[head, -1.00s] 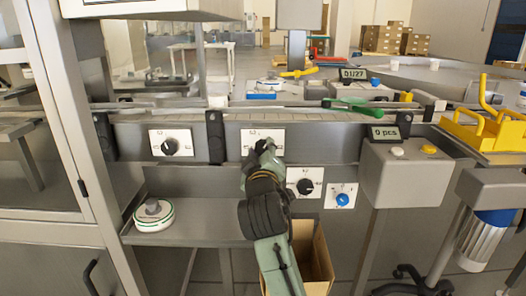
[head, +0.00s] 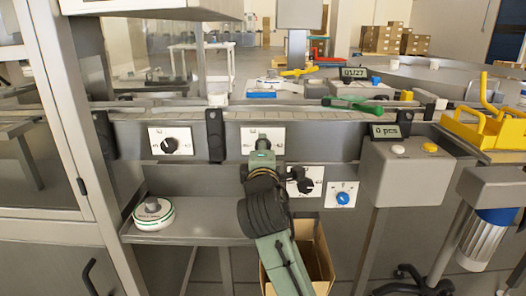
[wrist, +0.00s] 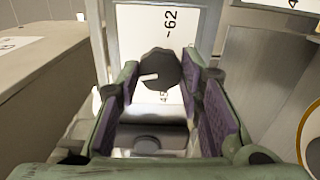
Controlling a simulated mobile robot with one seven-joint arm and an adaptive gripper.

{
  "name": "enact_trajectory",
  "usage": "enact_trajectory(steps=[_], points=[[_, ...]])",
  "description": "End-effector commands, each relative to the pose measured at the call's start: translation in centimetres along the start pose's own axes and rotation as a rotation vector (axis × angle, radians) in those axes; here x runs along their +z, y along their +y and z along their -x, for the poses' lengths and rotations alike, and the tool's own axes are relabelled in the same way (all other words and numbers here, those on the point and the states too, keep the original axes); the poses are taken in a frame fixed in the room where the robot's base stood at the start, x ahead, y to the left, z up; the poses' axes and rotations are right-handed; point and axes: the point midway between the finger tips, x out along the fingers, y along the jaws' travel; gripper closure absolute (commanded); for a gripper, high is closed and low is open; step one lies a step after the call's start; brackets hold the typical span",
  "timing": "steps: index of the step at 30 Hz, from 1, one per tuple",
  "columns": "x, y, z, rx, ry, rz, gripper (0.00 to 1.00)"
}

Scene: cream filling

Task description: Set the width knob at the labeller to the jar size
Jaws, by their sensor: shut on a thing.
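My gripper (head: 263,150) is at the middle dark knob on a white dial plate (head: 276,138) on the labeller's grey front panel. In the wrist view the dark round knob (wrist: 160,68) sits between the far ends of my two fingers (wrist: 163,88), which are shut on it. Its white pointer mark points left in that view. The plate (wrist: 150,35) reads 62 at the top and 45 below the knob. In the head view the gripper covers most of the knob.
Other dials are a dark knob (head: 170,146) at left, another (head: 305,186) just right of my wrist, and a blue knob (head: 343,198). A grey box with a display (head: 385,131) stands at right. A round white-and-green item (head: 153,213) sits on the lower shelf. An open carton (head: 316,262) stands below.

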Motion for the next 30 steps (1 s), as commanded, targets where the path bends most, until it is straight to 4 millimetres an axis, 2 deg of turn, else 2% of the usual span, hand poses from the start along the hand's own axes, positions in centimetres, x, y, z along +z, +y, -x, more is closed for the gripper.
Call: enact_trajectory(steps=[20, 21, 30], points=[[-0.05, -0.13, 0.0, -0.003, 0.001, 0.056, 0.94], [-0.05, -0.13, 0.0, -0.003, 0.001, 0.056, 0.64], [-0.02, -0.06, 0.0, -0.001, 0.0, 0.056, 0.46]])
